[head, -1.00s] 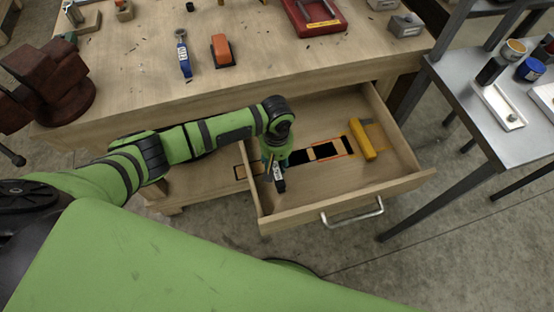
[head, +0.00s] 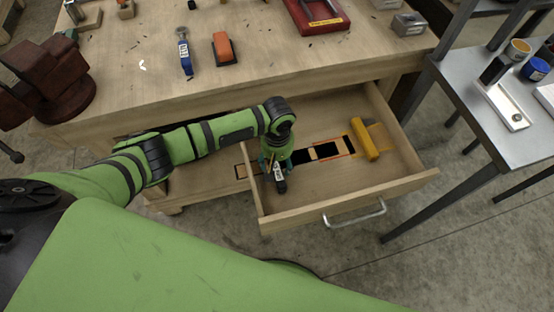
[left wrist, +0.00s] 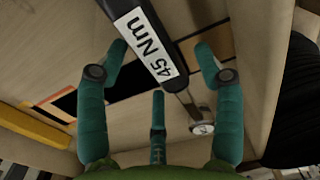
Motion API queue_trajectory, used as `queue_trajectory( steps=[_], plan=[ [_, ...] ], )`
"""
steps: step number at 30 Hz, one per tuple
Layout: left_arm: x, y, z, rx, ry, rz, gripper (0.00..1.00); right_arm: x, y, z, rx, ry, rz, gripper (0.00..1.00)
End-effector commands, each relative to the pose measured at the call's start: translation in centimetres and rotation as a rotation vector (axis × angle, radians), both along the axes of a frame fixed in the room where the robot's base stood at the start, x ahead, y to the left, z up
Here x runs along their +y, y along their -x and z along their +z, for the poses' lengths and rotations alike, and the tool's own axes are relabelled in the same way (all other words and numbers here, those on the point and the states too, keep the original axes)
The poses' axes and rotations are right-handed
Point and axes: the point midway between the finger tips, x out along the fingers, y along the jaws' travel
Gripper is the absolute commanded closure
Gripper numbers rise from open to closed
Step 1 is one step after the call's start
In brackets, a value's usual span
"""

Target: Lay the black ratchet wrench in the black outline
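The black ratchet wrench (left wrist: 148,45) has a white "45 Nm" label and a thin shaft with a round silver head. It is in the open drawer, its dark handle end (head: 281,187) pointing toward the drawer front. My left gripper (head: 277,165) is low over it. In the left wrist view its teal fingers (left wrist: 160,60) are spread around the wrench, with a gap at the right finger. I cannot tell whether any finger touches it. The black outline (head: 326,151), edged in orange, runs across the drawer floor; the wrench lies crosswise to it. My right gripper is not in view.
A yellow object (head: 364,139) lies in the drawer's right part. The drawer's front wall (head: 345,203) and handle (head: 355,215) stand nearest. On the bench are a blue tool (head: 185,55), an orange-topped block (head: 223,47) and a red vise (head: 45,80). A grey side table (head: 510,140) stands right.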

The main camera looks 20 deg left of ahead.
Motion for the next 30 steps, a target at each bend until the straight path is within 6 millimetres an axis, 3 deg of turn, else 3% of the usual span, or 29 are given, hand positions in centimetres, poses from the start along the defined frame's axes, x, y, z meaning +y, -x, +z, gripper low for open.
queue_trajectory(
  steps=[7, 21, 30],
  plan=[
    [0.0, 0.0, 1.0, 0.001, 0.001, 0.0, 0.33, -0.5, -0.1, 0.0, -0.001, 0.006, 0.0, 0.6],
    [0.0, -0.1, 10.1, -0.003, 0.001, -0.001, 0.33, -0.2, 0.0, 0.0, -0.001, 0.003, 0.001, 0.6],
    [0.0, 0.0, 12.0, 0.0, 0.0, 0.0, 0.33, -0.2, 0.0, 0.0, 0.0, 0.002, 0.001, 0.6]
  ],
)
